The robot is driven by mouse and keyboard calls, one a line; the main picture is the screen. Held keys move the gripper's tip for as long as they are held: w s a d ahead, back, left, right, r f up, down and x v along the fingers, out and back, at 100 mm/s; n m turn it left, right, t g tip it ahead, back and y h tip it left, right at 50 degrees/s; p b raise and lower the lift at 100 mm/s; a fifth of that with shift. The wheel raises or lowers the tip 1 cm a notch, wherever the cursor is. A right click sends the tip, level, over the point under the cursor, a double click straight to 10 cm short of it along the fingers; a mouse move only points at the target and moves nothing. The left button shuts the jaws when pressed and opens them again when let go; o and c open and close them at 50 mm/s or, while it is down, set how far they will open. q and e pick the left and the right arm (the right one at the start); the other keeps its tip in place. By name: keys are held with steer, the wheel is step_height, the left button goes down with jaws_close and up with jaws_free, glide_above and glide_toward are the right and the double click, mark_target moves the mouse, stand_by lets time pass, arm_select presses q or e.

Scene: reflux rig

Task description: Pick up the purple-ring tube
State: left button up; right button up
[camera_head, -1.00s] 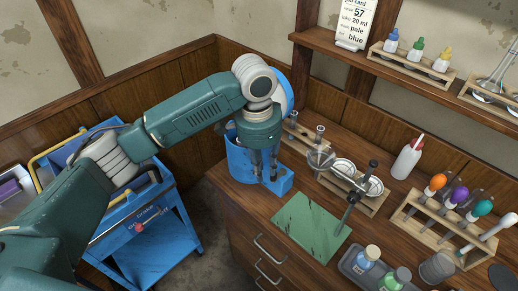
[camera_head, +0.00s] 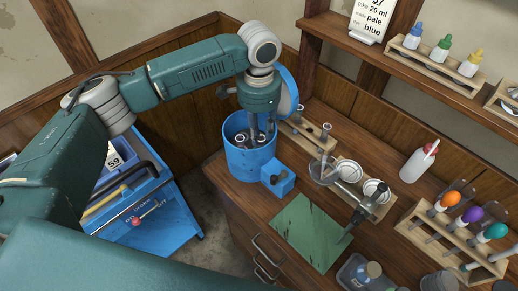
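I cannot make out a purple ring on any tube. My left gripper (camera_head: 260,133) points down over the mouth of a round blue bath (camera_head: 248,163). Its narrow fingers reach to about the opening, where small pale ring-shaped tops show. Whether the fingers are apart or hold anything is too small to tell. A small wooden rack (camera_head: 305,134) stands behind and right of the bath, with clear tubes (camera_head: 326,129) in it; my gripper and wrist partly hide this area. My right gripper is out of view.
A stand with a green base plate (camera_head: 311,238) is right of the bath. A wooden rack (camera_head: 441,238) holds droppers with orange, purple and teal bulbs. A white bottle (camera_head: 417,164) stands at the back. A blue cart (camera_head: 150,222) is at left.

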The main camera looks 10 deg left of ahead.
arm_select(q)
steer(key=f, duration=0.3)
steer(key=f+p, duration=0.1)
steer(key=f, duration=0.1)
steer(key=shift+s+f, duration=0.15)
steer(key=shift+s, duration=0.1)
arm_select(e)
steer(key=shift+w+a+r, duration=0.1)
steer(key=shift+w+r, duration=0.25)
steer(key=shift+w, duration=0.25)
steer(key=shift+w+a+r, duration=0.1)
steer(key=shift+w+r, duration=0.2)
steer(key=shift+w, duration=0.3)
arm_select(q)
steer(key=shift+d, duration=0.1)
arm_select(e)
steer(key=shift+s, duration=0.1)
arm_select(q)
steer(key=c, duration=0.4)
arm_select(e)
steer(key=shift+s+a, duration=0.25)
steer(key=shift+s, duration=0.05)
